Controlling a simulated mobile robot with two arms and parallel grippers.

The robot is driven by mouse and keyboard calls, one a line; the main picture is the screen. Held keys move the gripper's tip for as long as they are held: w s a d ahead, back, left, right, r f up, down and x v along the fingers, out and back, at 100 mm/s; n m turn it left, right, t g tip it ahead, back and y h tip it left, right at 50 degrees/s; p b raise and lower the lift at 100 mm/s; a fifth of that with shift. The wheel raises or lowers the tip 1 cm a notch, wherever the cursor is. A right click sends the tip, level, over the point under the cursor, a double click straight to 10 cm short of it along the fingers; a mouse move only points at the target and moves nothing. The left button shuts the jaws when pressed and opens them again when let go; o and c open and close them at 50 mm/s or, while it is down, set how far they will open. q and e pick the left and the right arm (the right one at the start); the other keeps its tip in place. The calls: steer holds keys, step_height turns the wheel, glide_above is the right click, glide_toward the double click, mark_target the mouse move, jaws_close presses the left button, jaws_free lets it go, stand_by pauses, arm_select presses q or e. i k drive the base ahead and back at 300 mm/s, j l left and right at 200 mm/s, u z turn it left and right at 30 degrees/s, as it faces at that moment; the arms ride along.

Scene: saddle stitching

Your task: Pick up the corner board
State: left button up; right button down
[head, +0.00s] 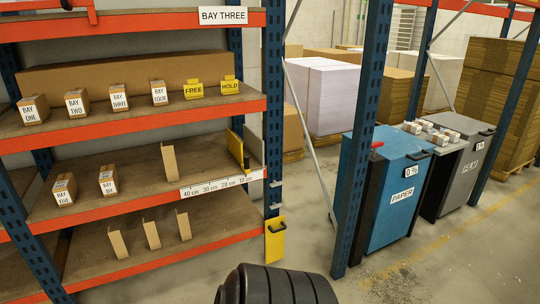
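Several tan L-shaped cardboard pieces that look like corner boards stand upright on the orange-beamed rack. One corner board (170,162) stands alone on the middle shelf, just above the length scale strip (215,185). Others stand apart on the lower shelf: a left one (118,240), a middle one (151,234) and a right one (184,225). Neither of my grippers shows in the head view. A black ribbed rounded part of mine (275,286) shows at the bottom edge, apart from the boards.
Small boxes labelled by bay (118,98) and yellow FREE and HOLD tags (194,90) sit on the shelf above. A blue upright (360,140) stands right of the rack. Blue PAPER (385,200) and grey FILM (462,165) bins stand beyond. Floor is clear at bottom right.

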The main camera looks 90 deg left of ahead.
mark_target(168, 152)
steer(key=u, duration=3.55)
steer(key=i+z, duration=0.4)
steer(key=i, duration=0.45)
